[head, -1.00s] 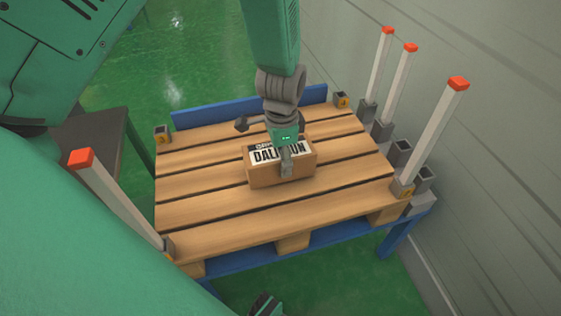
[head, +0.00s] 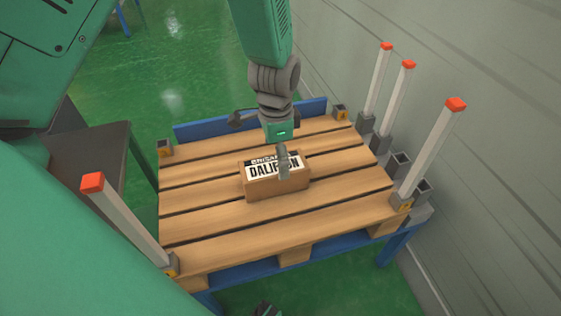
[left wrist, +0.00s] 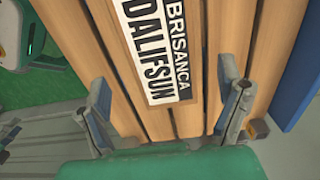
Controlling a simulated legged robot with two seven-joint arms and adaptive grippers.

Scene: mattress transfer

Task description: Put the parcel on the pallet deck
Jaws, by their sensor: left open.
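The parcel (head: 254,188), a brown cardboard box with a black-and-white label, lies on the slatted wooden pallet deck (head: 205,218), near its middle. Its label (left wrist: 155,50) is seen close up in the left wrist view. My left gripper (head: 262,150) is open above the parcel, pointing down. One finger shows in front of the label, and the other is partly seen at the far side. In the left wrist view the two fingers (left wrist: 165,110) stand wide apart, with nothing gripped between them.
A blue frame (head: 245,274) carries the pallet. A grey wall (head: 490,190) runs close along the right.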

